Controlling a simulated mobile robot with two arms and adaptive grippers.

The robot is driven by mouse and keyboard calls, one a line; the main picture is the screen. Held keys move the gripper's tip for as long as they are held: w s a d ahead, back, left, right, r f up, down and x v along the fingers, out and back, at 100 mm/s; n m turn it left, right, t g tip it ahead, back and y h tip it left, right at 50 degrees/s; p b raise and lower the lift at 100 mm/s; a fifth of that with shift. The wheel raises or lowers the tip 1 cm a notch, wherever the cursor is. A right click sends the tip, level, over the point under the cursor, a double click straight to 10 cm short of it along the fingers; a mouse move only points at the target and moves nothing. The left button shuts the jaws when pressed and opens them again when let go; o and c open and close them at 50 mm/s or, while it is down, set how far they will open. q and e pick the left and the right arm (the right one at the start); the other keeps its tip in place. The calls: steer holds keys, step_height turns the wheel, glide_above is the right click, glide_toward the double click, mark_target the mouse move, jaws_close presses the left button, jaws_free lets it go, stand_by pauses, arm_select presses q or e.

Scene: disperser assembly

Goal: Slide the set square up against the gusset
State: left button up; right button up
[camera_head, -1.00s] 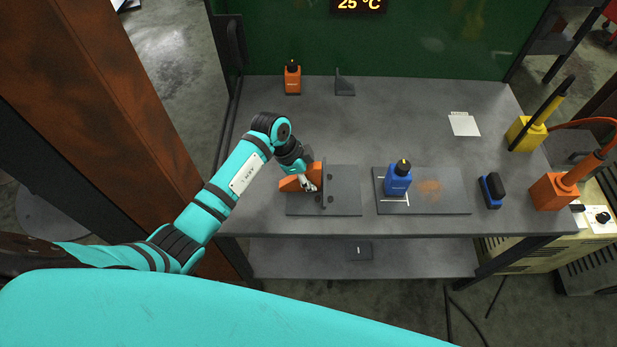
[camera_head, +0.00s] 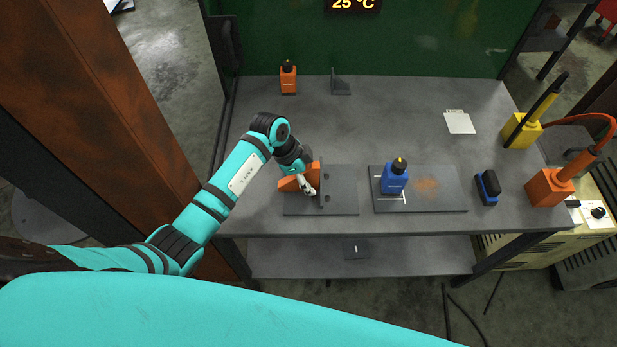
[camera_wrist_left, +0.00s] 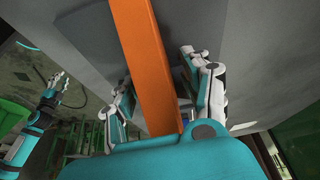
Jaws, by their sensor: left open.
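An orange set square (camera_head: 287,184) stands on the left part of a dark grey base plate (camera_head: 342,207). A grey upright plate with holes (camera_head: 325,183), which I take as the gusset, rises from the base plate just right of it. Whether the two touch is hidden. My left gripper (camera_head: 308,187) is low at the set square, beside the upright plate. In the left wrist view the set square shows as an orange bar (camera_wrist_left: 148,60) between the open fingers of my left gripper (camera_wrist_left: 160,85). My right gripper (camera_wrist_left: 57,85) shows small at the left of that view.
A blue-black brush (camera_head: 488,188), an orange tool (camera_head: 550,190) and a yellow one (camera_head: 522,130) are further right. An orange bottle (camera_head: 288,78) and small grey bracket (camera_head: 340,84) stand behind.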

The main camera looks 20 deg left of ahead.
arm_select(q)
steer(key=v, duration=1.2)
